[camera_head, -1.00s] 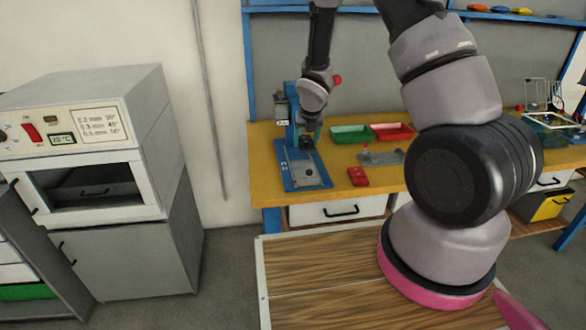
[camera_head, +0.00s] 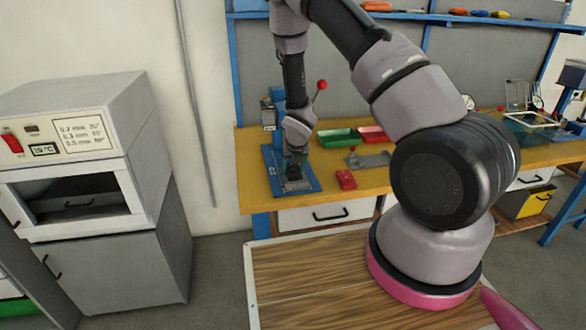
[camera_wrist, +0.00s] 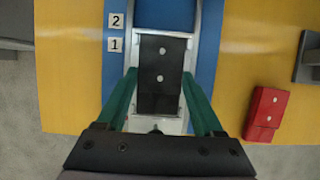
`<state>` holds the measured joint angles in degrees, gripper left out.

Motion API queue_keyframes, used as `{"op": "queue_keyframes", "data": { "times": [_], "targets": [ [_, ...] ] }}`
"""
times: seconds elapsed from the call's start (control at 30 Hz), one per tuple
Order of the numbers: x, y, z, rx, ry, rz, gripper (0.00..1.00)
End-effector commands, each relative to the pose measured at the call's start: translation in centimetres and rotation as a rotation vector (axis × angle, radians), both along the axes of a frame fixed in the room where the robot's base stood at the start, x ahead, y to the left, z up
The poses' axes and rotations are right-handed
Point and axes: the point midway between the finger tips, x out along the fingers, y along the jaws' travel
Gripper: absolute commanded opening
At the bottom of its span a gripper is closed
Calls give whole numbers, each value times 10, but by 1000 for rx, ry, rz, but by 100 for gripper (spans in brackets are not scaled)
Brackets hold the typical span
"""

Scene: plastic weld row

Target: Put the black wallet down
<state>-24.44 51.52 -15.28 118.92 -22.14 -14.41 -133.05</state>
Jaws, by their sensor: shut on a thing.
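The black wallet (camera_wrist: 161,76) is a dark rectangle with two pale studs on its face. In the wrist view it lies between the green fingers of my gripper (camera_wrist: 159,88), which is shut on it. It is over the metal plate (camera_wrist: 166,18) of the blue fixture (camera_wrist: 206,30); I cannot tell whether it touches the plate. In the head view my gripper (camera_head: 294,163) is low over the blue fixture (camera_head: 313,184) on the yellow bench, and the wallet is too small and dark there to make out surely.
A red studded piece (camera_wrist: 265,114) lies right of the fixture on the bench (camera_head: 250,180); it also shows in the head view (camera_head: 346,179). Green (camera_head: 339,138) and red (camera_head: 372,134) trays stand behind it. A red-knobbed lever (camera_head: 321,86) rises beside my arm. Labels 2 and 1 mark the fixture's left side.

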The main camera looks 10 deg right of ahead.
Motion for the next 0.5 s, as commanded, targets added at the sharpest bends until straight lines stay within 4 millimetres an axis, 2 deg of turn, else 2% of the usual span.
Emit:
{"op": "queue_keyframes", "data": {
  "times": [0.03, 0.07, 0.1, 0.13, 0.5],
  "targets": [
    [0, 0, -2, 0, 1, 1, 14],
    [0, 0, -3, -1, 1, 1, 73],
    [0, 0, -2, 0, 1, 0, 88],
    [0, 0, -2, 0, 1, 0, 99],
    [-1, 1, -2, 0, 2, 2, 99]
  ]
}}
